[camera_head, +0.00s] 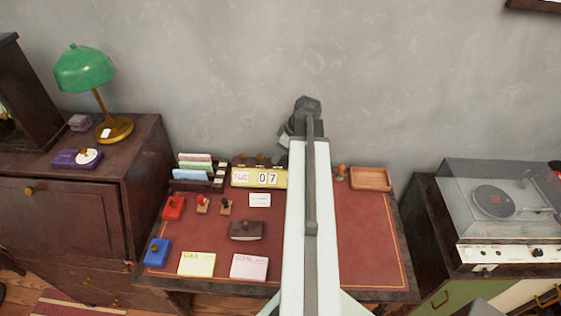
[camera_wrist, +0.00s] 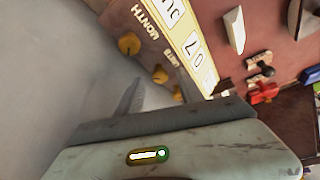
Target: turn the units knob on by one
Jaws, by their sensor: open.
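The calendar (camera_head: 259,178) stands at the back of the desk, a yellow-faced block reading TUE and 07. In the wrist view its face (camera_wrist: 188,38) shows tilted, with MONTH lettered on its brown top. I cannot tell how deep. In the head view my gripper (camera_head: 287,138) is partly hidden behind my arm.
A card rack (camera_head: 198,174) stands left of the calendar and a wooden tray (camera_head: 371,179) to its right. Stamps, a rocker blotter (camera_head: 246,231) and note pads lie on the red desktop. The grey wall (camera_head: 200,80) is close behind.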

